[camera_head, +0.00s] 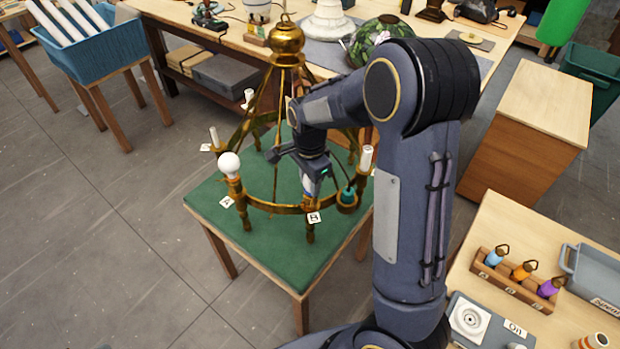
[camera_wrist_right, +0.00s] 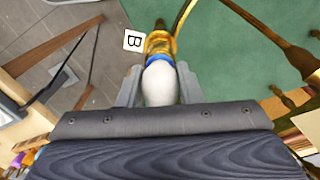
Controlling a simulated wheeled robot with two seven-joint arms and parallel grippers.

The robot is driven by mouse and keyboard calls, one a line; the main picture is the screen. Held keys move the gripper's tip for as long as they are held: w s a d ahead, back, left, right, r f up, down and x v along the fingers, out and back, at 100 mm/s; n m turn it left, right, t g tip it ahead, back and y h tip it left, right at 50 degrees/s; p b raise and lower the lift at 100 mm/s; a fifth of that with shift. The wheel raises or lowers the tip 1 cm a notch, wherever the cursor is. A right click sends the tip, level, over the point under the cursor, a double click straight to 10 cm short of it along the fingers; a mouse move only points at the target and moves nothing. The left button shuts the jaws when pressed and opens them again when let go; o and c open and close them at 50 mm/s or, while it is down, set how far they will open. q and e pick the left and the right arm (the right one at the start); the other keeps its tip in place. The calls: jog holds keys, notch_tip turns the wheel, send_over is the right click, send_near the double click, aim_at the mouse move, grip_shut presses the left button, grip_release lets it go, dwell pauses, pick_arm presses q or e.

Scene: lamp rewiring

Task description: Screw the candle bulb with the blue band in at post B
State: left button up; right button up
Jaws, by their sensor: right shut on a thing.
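The brass chandelier (camera_head: 286,45) stands on a green-topped table. Post B (camera_head: 310,232) is at its front, marked by a white B label (camera_head: 314,217). My right gripper (camera_head: 309,184) is at post B, coming down from above. In the right wrist view its fingers (camera_wrist_right: 159,87) are shut on the white candle bulb (camera_wrist_right: 160,84). The bulb's blue band (camera_wrist_right: 160,60) meets the brass cup of post B (camera_wrist_right: 158,41), in line with it. Whether the thread is engaged is hidden. My left gripper is not in view.
A round white bulb (camera_head: 229,165) sits on post A, left of B. A wooden rack (camera_head: 515,280) with blue, orange and purple items and a grey tray (camera_head: 596,275) are at the right.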

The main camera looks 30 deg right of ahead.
jog(key=o, duration=1.2)
jog(key=shift+c, duration=0.2)
notch_tip(320, 180, up, 8)
jog(key=shift+f+b, duration=0.1)
jog(key=shift+b, duration=0.25)
jog(key=shift+s+r+n, duration=0.2)
jog(key=shift+s+n, duration=0.1)
jog(key=shift+s, duration=0.15)
jog(key=s+a+r+n+t+y, duration=0.1)
jog(key=s+a+n+t+y, duration=0.1)
jog(key=s+n, duration=0.5)
jog(key=s+a+r+n+t+y, duration=0.1)
jog(key=s+a+n+t, duration=0.2)
jog(key=s, duration=1.1)
jog(key=shift+s+a+r+n+t+y, duration=0.25)
jog(key=shift+a+n, duration=0.85)
jog(key=shift+n, duration=1.5)
jog(key=shift+w, duration=0.1)
